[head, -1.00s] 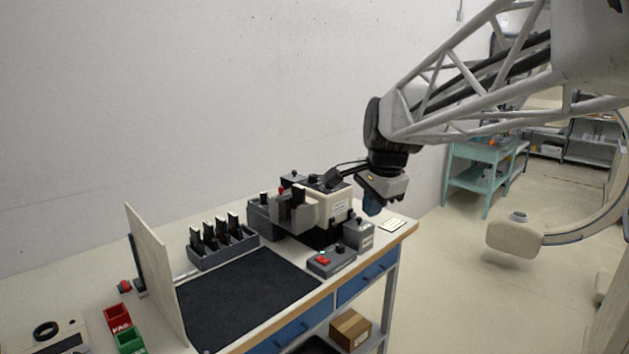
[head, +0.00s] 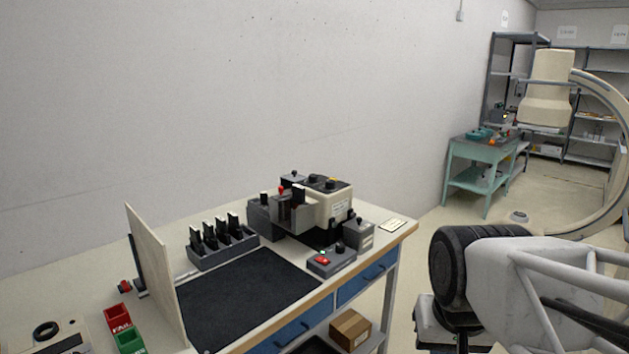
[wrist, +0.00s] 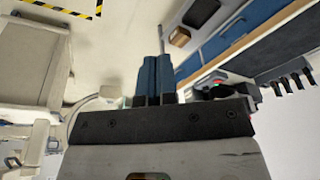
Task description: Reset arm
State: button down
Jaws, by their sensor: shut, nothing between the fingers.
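My arm is folded low at the right of the head view, off the bench's right end. The gripper's fingers cannot be made out there. In the wrist view my gripper (wrist: 154,62) shows two blue fingers side by side, closed together with nothing between them. They point into open space over the floor, apart from the bench.
The workbench (head: 399,238) holds a beige machine (head: 335,205), a rack with several black holders (head: 222,257), a red-button box (head: 332,261), a dark mat (head: 250,295) and an upright panel (head: 155,270). A teal cart (head: 478,178) and a C-shaped arm (head: 611,105) stand behind, right.

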jog(key=s+f, duration=0.1)
jog(key=s+n, duration=0.1)
jog(key=shift+s+d+f, duration=0.2)
jog(key=shift+s+f, duration=0.15)
